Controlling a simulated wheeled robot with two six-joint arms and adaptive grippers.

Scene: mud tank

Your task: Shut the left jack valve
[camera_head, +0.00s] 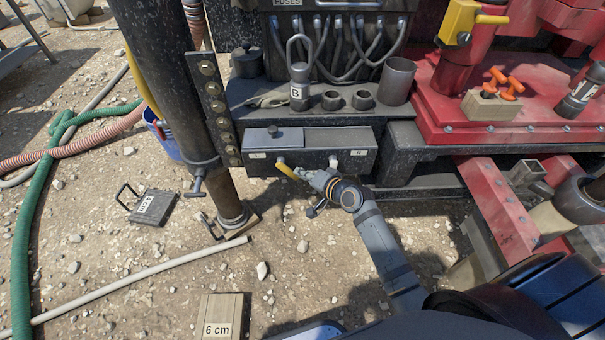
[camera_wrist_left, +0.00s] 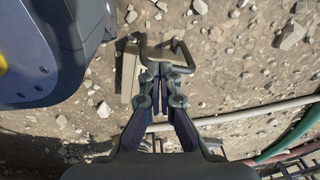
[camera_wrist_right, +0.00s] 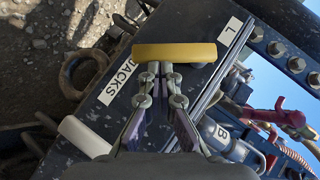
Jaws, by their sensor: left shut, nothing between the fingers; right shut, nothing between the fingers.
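The left jack valve's yellow lever (camera_head: 287,171) sticks out of the front of the dark valve box (camera_head: 311,138), under the "L" label (camera_head: 256,155). In the head view it slants outward and down to the right. My right gripper (camera_head: 318,178) is shut and empty at the lever's outer end. In the right wrist view the yellow lever (camera_wrist_right: 175,52) lies across, just past the closed fingertips (camera_wrist_right: 160,72); I cannot tell whether they touch. My left gripper (camera_wrist_left: 160,70) is shut and empty over the ground, outside the head view.
The pale right lever (camera_head: 333,161) is close beside the yellow one and also shows in the right wrist view (camera_wrist_right: 82,135). A thick dark post (camera_head: 165,80) stands left of the box. A block marked "6 cm" (camera_head: 220,318) lies on gravel. Red machinery (camera_head: 450,105) is at right.

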